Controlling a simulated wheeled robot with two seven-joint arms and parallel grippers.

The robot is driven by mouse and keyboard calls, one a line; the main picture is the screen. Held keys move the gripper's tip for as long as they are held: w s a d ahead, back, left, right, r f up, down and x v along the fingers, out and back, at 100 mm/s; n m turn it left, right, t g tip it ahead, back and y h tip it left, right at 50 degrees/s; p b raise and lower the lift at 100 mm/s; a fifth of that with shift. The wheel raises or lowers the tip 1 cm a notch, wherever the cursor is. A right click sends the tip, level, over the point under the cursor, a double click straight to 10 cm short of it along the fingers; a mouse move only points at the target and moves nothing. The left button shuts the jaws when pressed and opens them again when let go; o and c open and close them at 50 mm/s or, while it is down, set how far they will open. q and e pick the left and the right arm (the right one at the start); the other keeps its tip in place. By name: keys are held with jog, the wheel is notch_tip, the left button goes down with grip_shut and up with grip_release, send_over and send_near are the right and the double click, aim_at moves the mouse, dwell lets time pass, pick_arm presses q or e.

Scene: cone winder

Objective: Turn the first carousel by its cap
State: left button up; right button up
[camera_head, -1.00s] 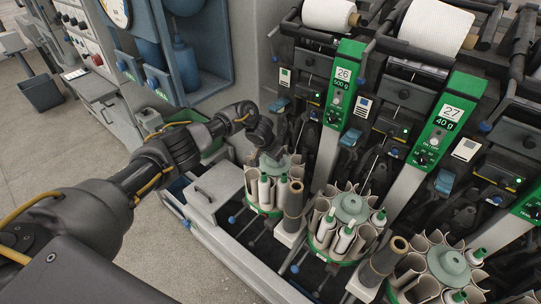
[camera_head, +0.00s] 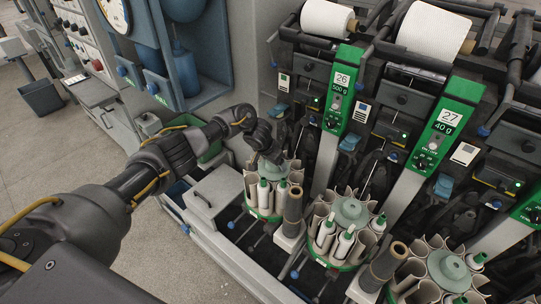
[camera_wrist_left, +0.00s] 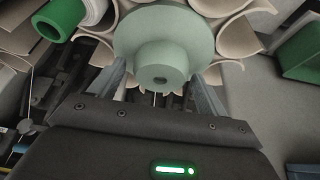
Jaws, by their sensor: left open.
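The first carousel (camera_head: 251,188) stands at the left end of the row, a ring of beige tubes holding several white bobbins with green ends. In the left wrist view the cap (camera_wrist_left: 160,62) shows as a wide disc with a round knob. My left gripper (camera_head: 272,158) is at this cap from above. In the wrist view its two fingers (camera_wrist_left: 160,88) stand apart, one on each side of the knob; I cannot tell whether they touch it. My right gripper is not in view.
A second carousel (camera_head: 317,229) and a third (camera_head: 405,272) stand to the right, with upright brown tubes (camera_head: 292,210) between them. Winder heads with green panels (camera_head: 343,88) rise behind. A grey box (camera_head: 214,191) lies left of the first carousel. Open floor is at left.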

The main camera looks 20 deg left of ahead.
pick_arm(q)
jog(key=v, duration=0.9)
jog(key=shift+r, duration=0.4)
jog(key=shift+s, duration=0.15)
